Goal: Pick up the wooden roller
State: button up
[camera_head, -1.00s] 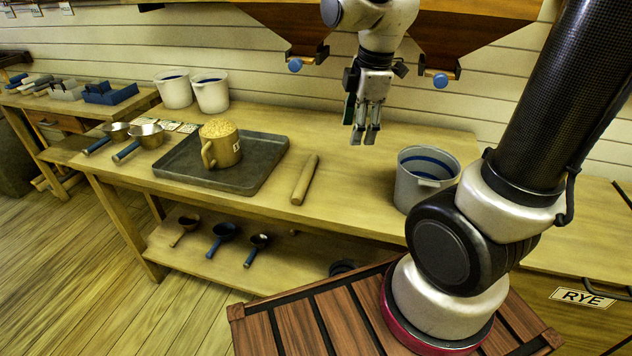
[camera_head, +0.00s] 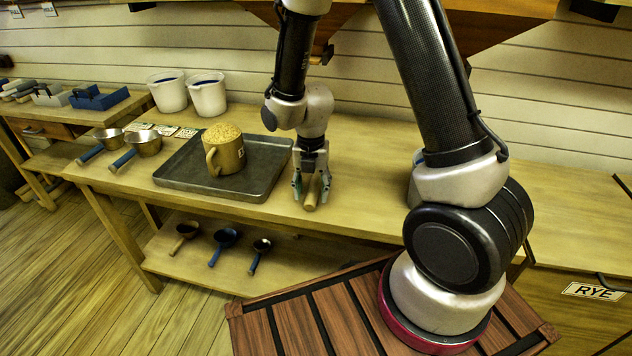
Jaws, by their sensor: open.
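The wooden roller (camera_head: 311,196) lies on the bench top to the right of the dark metal tray. Only its near part shows; my gripper hides the rest. My gripper (camera_head: 311,193) points down over the roller, with its fingers open, one on each side of it. I cannot tell whether the fingers touch the roller.
The tray (camera_head: 262,182) holds a tan mug (camera_head: 225,150) heaped with grain, close to my gripper's left. Two white buckets (camera_head: 188,93) stand at the back left. Metal scoops (camera_head: 142,145) lie left of the tray. Bench top near the roller's right is clear.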

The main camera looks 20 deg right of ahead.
jog(key=shift+f, duration=0.65)
grip_shut()
jog(key=shift+r, duration=0.1)
